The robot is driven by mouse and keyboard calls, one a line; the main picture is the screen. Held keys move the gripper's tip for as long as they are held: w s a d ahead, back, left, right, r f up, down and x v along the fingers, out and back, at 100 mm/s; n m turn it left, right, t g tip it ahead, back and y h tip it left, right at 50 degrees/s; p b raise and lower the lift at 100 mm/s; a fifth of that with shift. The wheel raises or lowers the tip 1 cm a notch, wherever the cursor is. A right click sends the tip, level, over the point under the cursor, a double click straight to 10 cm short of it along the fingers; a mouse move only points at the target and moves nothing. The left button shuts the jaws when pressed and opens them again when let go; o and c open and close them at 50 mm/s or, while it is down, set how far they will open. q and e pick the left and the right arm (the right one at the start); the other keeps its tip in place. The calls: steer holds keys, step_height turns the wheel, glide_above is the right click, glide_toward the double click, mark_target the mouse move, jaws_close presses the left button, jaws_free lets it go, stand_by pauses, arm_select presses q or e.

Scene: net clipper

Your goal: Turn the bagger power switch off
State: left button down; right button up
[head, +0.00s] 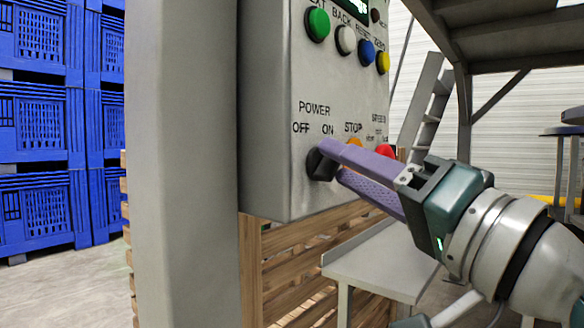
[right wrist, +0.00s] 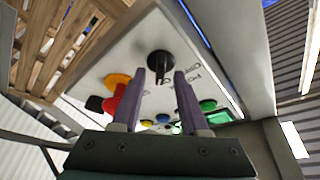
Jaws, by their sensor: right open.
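The bagger power switch is a black rotary knob (head: 316,165) under the POWER, OFF and ON labels on the grey control box (head: 270,130). My right gripper (head: 334,160) reaches in from the right. Its two purple fingers are apart, one above the other, with their tips at the knob. In the right wrist view the knob (right wrist: 160,63) shows just beyond the open fingertips (right wrist: 168,74), roughly between them. I cannot tell if they touch it, nor which label the knob points to. My left gripper is not in view.
An orange button (head: 353,144) and a red button (head: 386,152) sit close behind the fingers. Green (head: 318,24), white, blue and yellow buttons line the panel above. A grey post (head: 185,160) stands left of the box. A small grey table (head: 380,265) stands below.

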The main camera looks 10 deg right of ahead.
steer(key=shift+c, duration=0.3)
steer(key=c, duration=0.6)
jaws_close()
